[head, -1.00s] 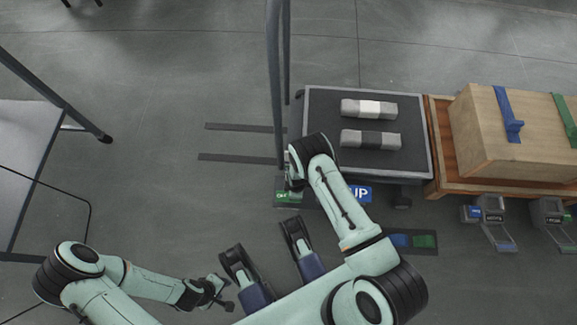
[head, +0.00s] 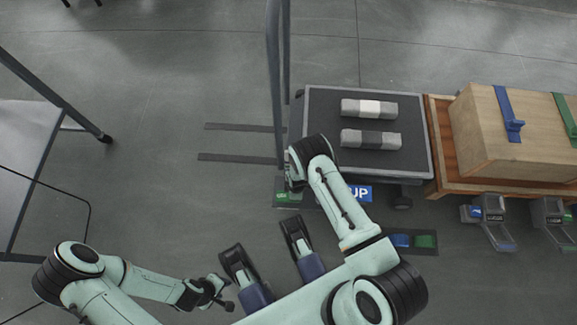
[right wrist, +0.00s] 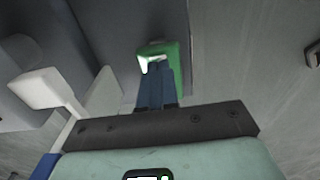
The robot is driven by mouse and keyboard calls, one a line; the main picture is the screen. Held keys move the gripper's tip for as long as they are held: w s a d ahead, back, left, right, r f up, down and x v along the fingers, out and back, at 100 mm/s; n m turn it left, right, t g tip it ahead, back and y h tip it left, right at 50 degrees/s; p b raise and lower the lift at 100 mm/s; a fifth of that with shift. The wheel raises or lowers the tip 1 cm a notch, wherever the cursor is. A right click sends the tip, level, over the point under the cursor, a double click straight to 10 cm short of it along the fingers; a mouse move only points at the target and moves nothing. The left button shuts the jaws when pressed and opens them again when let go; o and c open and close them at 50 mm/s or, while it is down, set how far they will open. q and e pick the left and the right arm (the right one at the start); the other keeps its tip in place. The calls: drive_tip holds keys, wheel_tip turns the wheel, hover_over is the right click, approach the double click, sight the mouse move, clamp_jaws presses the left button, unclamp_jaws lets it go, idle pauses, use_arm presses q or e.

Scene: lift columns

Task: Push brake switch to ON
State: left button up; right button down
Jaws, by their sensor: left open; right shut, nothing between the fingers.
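A small green switch (right wrist: 172,58) with a bright, pale face shows in the right wrist view, straight ahead of the fingers. My right gripper (right wrist: 155,72) is shut and empty. Its blue fingertips overlap the lower part of the green switch in the picture; I cannot tell whether they touch it. In the head view a small green marked patch (head: 284,197) shows beside my right wrist, at the platform's near left corner. My right fingers are hidden there by my own arm. My left gripper (head: 224,292) is open and empty over the floor at lower left.
A dark platform (head: 325,160) carries two grey bars (head: 368,109). A blue UP sign (head: 361,193) is at its near edge. A wooden crate (head: 520,130) and pedals (head: 489,212) stand right. Blue and green pads (head: 425,241) lie near my arm.

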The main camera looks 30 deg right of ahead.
drive_tip(key=shift+f+b, duration=0.35)
drive_tip(key=shift+f, duration=0.45)
idle(0.4)
drive_tip(key=shift+r+p, duration=2.55)
drive_tip(key=shift+r, duration=1)
